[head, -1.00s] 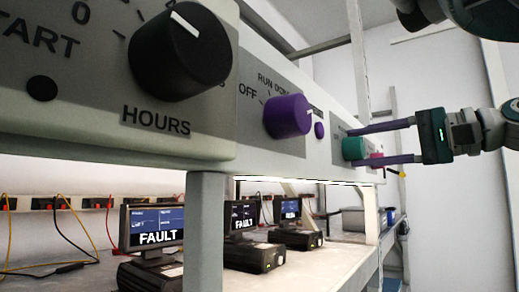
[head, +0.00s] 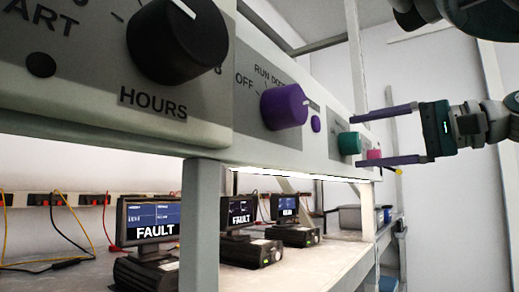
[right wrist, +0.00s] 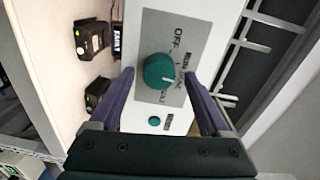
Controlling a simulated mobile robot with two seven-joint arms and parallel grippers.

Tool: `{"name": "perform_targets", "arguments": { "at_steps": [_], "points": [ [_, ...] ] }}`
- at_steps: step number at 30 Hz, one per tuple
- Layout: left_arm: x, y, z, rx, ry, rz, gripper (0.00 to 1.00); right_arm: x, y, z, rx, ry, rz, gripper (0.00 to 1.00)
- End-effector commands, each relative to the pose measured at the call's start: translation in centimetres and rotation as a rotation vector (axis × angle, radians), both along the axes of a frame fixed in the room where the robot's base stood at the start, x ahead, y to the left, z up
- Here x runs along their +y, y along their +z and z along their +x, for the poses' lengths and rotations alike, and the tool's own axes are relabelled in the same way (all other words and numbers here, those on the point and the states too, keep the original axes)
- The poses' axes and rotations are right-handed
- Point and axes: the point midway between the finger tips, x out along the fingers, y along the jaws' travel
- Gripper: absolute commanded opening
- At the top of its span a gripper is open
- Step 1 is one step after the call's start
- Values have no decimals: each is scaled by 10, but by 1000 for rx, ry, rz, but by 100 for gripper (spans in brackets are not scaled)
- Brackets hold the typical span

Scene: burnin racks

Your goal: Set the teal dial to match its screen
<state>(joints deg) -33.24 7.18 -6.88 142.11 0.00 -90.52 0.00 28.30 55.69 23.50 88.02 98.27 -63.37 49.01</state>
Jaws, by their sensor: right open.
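The teal dial (head: 348,143) sits on the front of the long panel, at the far end of its row. In the right wrist view the teal dial (right wrist: 157,70) is round, with a white pointer line aimed right and slightly down among printed labels, including OFF. My right gripper (head: 364,138) is open in front of it. In the right wrist view its two purple fingers (right wrist: 160,80) stand either side of the dial, with gaps, and do not grip it. The far screen (head: 285,206) below the panel is lit, but its word is too small to read.
A purple dial (head: 284,107) and a large black HOURS dial (head: 178,40) are nearer on the panel. A pink dial (head: 374,154) lies past the teal one. Two nearer screens (head: 152,220) (head: 238,212) read FAULT. A teal button (right wrist: 154,120) is beside the dial.

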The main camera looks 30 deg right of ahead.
Motion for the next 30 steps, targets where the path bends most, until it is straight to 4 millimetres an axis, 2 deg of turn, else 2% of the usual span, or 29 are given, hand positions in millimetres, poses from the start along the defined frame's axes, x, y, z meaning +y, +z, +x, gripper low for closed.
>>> {"name": "perform_targets", "arguments": {
  "at_steps": [1,6,12,18,30],
  "points": [
    [0,-15,0,0,1,-1,50,-4,-8,-6,-1,-3,-4,81],
    [-1,-46,0,0,4,-5,50,-18,-9,-35,-2,-5,-6,81],
    [-3,-70,0,0,6,-9,50,-33,-4,-65,-1,-5,-4,81],
    [-3,-78,0,0,6,-9,50,-40,2,-79,-1,-2,-2,81],
    [-1,-76,0,1,4,-6,50,-40,3,-80,0,-2,-2,81]
  ]
}}
